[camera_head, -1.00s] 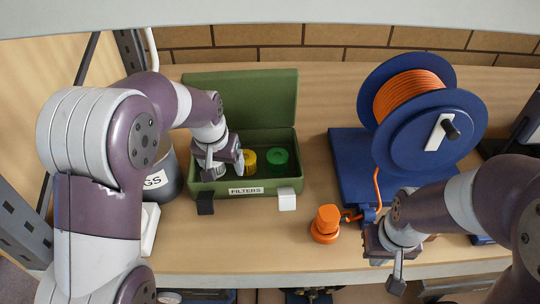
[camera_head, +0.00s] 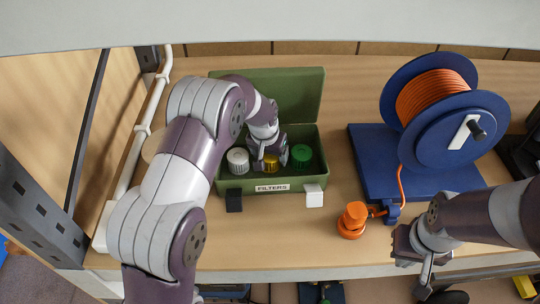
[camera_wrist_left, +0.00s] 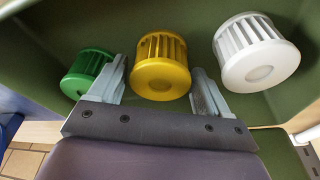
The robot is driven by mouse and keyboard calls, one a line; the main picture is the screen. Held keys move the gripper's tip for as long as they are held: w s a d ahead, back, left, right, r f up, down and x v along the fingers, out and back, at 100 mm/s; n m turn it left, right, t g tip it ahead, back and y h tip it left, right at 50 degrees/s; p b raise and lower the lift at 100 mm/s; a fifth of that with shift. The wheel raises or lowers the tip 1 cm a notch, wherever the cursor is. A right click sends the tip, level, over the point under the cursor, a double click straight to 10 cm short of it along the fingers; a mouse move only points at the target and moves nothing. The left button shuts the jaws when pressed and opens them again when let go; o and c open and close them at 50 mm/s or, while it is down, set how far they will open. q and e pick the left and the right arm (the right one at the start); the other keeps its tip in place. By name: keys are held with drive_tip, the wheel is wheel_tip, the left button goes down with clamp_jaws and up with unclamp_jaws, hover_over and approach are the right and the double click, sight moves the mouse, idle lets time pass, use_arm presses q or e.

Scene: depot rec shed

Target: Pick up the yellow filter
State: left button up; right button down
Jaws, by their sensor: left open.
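The yellow filter (camera_head: 271,167) stands in the green box (camera_head: 226,187), between a white filter (camera_head: 237,160) on its left and a green filter (camera_head: 301,155) on its right. My left gripper (camera_head: 270,158) is open and reaches down into the box at the yellow filter. In the left wrist view the yellow filter (camera_wrist_left: 162,67) sits between the two spread fingers, with a gap on each side. The green filter (camera_wrist_left: 88,72) and white filter (camera_wrist_left: 256,52) lie outside the fingers. My right gripper (camera_head: 412,252) hangs at the shelf's front right; its jaw opening is unclear.
The box lid (camera_head: 290,92) stands open behind. A blue cable reel (camera_head: 455,130) with orange cable stands on a blue base to the right. An orange plug (camera_head: 353,219) lies in front of it. The front middle of the wooden shelf (camera_head: 280,235) is clear.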

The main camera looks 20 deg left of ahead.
use_arm(q)
drive_tip(key=shift+w+f, duration=0.15)
drive_tip(key=shift+f, duration=0.15)
drive_tip(key=c, duration=0.5)
drive_tip(key=shift+r, duration=0.1)
drive_tip(key=c, duration=0.3)
